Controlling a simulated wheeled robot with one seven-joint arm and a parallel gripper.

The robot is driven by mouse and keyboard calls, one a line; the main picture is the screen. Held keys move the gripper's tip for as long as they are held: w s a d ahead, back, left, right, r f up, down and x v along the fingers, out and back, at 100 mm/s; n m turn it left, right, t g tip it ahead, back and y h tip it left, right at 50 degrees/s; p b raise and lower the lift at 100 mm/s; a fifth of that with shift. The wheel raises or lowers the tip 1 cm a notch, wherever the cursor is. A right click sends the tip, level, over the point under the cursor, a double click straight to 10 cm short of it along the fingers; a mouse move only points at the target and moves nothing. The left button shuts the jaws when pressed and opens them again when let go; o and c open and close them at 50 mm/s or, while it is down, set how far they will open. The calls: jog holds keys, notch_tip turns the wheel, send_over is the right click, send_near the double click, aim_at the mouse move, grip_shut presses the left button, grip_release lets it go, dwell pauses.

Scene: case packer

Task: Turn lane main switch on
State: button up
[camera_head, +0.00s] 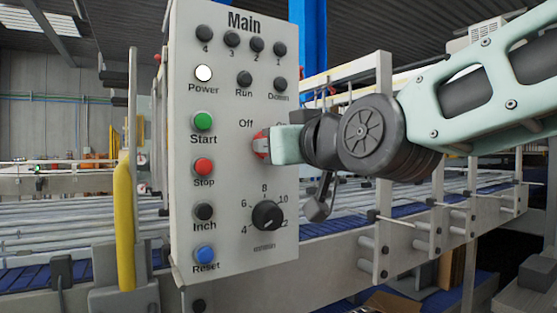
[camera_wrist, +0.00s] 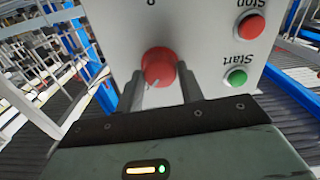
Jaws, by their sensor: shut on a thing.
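The main switch is a red rotary knob (camera_head: 261,145) on the light grey Main panel (camera_head: 222,150), below the labels "Off" and a partly hidden "On". My gripper (camera_head: 268,144) reaches it from the right and covers part of it. In the wrist view the red knob (camera_wrist: 158,66) sits between the two fingers of my gripper (camera_wrist: 161,88), which is shut on it. A pale mark shows on the knob, but which label it points to I cannot tell. The round Power lamp (camera_head: 204,73) looks white.
A green Start button (camera_head: 203,121), a red Stop button (camera_head: 204,167) and a blue Reset button (camera_head: 206,254) line the panel's left side. A black numbered dial (camera_head: 267,215) lies below the switch. A yellow post (camera_head: 124,225) stands left; a conveyor (camera_head: 330,250) runs behind.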

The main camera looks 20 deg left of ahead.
jog(key=shift+m+b, duration=0.35)
jog(key=shift+m, duration=0.25)
jog(key=o, duration=1)
jog(key=p+v, duration=0.1)
jog(key=v, duration=1.6)
jog(key=shift+s+d+p, duration=0.15)
jog(key=shift+s+p, duration=0.05)
jog(key=shift+p, duration=0.1)
